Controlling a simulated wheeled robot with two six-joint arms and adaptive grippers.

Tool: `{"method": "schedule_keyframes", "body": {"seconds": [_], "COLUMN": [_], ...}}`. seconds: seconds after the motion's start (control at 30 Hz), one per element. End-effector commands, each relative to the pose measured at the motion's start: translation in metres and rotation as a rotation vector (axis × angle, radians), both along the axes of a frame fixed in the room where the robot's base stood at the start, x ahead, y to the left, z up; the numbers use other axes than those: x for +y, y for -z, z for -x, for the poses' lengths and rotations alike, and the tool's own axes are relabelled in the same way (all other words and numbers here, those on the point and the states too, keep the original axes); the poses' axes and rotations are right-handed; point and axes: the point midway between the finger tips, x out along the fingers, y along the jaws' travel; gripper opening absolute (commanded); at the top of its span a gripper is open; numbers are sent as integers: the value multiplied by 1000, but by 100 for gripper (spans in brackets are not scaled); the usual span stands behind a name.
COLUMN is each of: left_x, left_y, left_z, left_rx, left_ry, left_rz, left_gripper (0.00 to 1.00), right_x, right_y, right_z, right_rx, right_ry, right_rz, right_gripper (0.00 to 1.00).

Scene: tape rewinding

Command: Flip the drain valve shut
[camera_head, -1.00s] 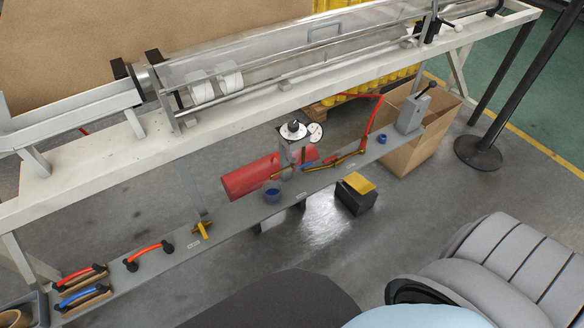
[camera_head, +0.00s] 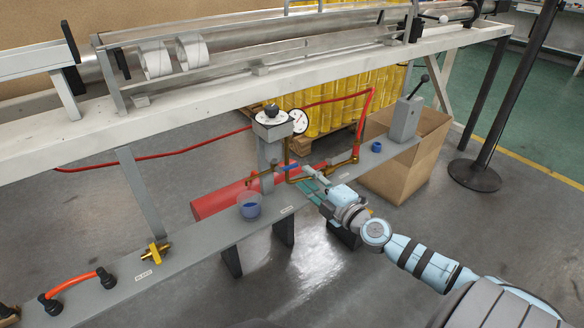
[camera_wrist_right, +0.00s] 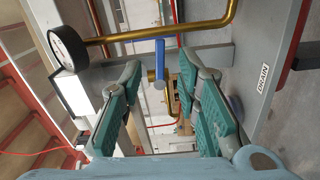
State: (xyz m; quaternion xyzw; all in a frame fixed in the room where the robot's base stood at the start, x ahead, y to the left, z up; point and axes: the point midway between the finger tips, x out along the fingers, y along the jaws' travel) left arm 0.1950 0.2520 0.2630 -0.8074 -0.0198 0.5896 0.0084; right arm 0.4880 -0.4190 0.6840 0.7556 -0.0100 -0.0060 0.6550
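The drain valve's blue lever (camera_head: 290,168) is on the brass pipework beside the red cylinder (camera_head: 218,198). In the right wrist view the blue lever (camera_wrist_right: 159,58) stands upright in the picture at a brass fitting, below a bent brass pipe (camera_wrist_right: 190,28). A DRAIN label (camera_wrist_right: 263,78) is on the grey rail to its right. My right gripper (camera_head: 309,176) reaches up to the lever from the lower right. In the wrist view its green-padded fingers (camera_wrist_right: 160,82) are apart, with the lever showing in the gap between their tips. I cannot tell whether they touch it. My left gripper is out of view.
A round gauge (camera_head: 298,121) and grey block stand just above the valve. A grey lever box (camera_head: 406,118) and cardboard box (camera_head: 426,160) are at right. The white beam runs overhead.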

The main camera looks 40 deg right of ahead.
Motion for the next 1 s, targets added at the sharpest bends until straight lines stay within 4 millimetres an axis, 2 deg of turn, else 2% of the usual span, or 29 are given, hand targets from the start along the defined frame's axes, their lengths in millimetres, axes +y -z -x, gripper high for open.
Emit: {"method": "schedule_keyframes", "body": {"seconds": [0.03,0.2,0.33,0.67,0.83,0.87,1.0], "left_x": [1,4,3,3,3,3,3], "left_y": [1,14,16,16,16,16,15], "left_z": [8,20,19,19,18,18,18], "left_rx": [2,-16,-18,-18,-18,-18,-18], "left_ry": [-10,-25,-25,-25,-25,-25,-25], "left_rz": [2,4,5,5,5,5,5], "left_gripper": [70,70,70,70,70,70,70], "right_x": [-1,0,-1,0,-1,-1,-1], "right_y": [-8,-3,-1,0,0,0,0], "right_z": [-12,-52,-69,-75,-74,-74,-74], "right_rx": [-4,3,1,4,4,4,4], "right_ry": [5,0,-1,-3,-2,-2,-2], "right_rz": [-6,-6,-5,-1,-1,-1,0], "right_gripper": [30,30,30,30,3,0,0]}}
